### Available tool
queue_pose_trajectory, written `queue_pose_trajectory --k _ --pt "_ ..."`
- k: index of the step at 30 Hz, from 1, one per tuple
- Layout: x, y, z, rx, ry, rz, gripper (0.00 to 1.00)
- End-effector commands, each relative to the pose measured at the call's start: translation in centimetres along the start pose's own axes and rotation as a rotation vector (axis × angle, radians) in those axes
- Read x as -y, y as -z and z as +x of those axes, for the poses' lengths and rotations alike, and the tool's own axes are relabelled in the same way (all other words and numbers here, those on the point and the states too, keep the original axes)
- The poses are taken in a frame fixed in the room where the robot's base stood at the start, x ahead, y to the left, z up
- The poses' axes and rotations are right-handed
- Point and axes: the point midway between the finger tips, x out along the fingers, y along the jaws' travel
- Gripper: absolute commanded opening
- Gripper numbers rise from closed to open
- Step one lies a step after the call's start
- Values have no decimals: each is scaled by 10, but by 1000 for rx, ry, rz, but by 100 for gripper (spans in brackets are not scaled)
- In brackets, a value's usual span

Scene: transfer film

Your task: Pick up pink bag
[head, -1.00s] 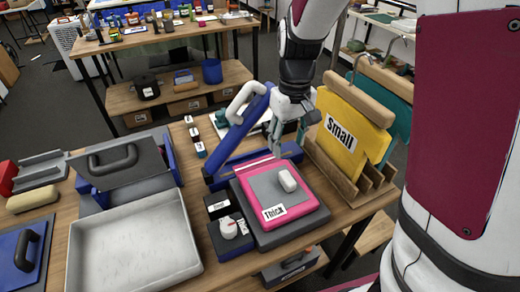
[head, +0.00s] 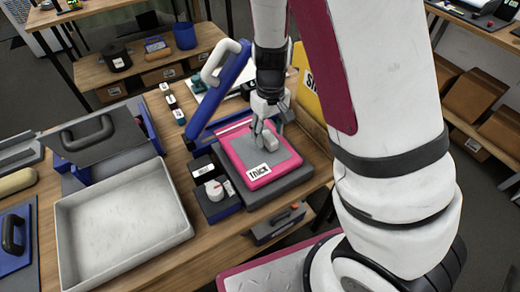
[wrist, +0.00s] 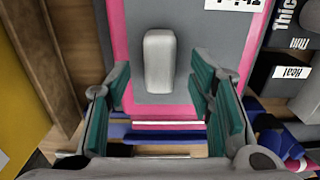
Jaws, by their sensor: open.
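The pink bag (head: 238,152) lies flat on the dark bed of the blue press. It has a grey middle panel and a white label reading "Thick". A light grey block-like handle (wrist: 159,60) stands up from the grey panel. In the head view my gripper (head: 264,134) is low over the panel, right at the handle, and covers part of it. In the wrist view my gripper (wrist: 162,105) is open, with its teal-padded fingers on either side, and the handle lies ahead of and between them. I cannot tell whether a finger touches it.
The raised blue press arm (head: 217,95) stands just behind the bag. A yellow "Small" panel (head: 308,100) in a wooden rack is close on the right. A dial box (head: 215,190) and a grey tray (head: 120,245) are to the left.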

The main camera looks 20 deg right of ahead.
Motion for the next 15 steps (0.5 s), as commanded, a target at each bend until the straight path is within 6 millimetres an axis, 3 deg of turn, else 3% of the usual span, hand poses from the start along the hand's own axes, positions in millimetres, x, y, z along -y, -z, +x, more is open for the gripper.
queue_pose_trajectory --k 6,13,14,15 --pt "0 -1 22 1 0 -1 48" --pt "0 0 23 -1 1 -1 48" --pt "0 0 23 -1 1 -1 46" --pt "0 0 23 -1 1 -1 37"
